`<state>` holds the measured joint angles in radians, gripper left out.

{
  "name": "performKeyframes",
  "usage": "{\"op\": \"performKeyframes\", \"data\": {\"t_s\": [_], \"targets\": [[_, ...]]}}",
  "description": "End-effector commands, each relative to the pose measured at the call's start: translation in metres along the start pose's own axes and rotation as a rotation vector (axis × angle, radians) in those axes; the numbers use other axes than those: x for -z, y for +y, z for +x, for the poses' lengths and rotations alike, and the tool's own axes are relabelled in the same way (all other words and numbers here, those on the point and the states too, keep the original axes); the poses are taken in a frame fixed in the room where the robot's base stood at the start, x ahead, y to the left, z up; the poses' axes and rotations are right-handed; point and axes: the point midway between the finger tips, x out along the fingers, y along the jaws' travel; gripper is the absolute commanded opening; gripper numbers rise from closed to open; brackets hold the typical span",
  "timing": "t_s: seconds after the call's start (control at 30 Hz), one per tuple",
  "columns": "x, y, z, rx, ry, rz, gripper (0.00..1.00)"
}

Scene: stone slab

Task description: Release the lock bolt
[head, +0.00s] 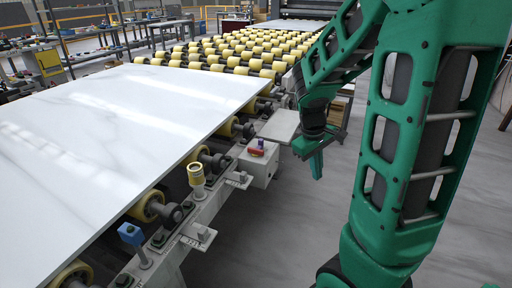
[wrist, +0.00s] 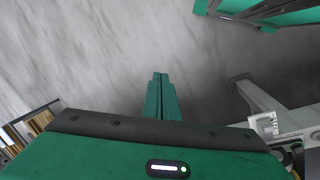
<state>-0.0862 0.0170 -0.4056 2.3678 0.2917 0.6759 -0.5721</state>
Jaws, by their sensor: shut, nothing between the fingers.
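My gripper (head: 316,172) points down beside the conveyor, to the right of its frame, over open floor. In the wrist view its two green fingers (wrist: 160,78) lie together with nothing between them. Along the conveyor's near side I see a blue block on a short post (head: 130,233), a yellow cylinder on a stand (head: 196,174) and a small red and purple part (head: 257,148) on a grey box. I cannot tell which of these, if any, is the lock bolt. My gripper is apart from all of them.
A large white stone slab (head: 120,115) lies on the roller conveyor, with yellow rollers (head: 235,55) beyond it. A flat grey plate (head: 280,125) juts from the frame near my gripper. The grey floor (head: 290,235) is clear. Shelves (head: 25,75) stand at the far left.

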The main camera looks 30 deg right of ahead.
Motion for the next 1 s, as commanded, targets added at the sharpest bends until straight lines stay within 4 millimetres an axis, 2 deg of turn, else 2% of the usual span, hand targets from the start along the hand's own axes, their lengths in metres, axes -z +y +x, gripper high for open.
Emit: {"op": "performKeyframes", "data": {"t_s": [0.03,0.3,0.57,0.77,1.0], "targets": [[0.017,0.003,0.01,-0.037,-0.009,-0.067,0.0],[0.098,0.025,0.055,-0.256,-0.045,-0.442,0.0],[0.18,0.034,0.086,-0.511,-0.118,-0.843,0.0],[0.248,0.025,0.099,-0.732,-0.204,-1.175,0.0],[0.326,-0.009,0.103,-1.01,-0.335,-1.558,0.0]]}}
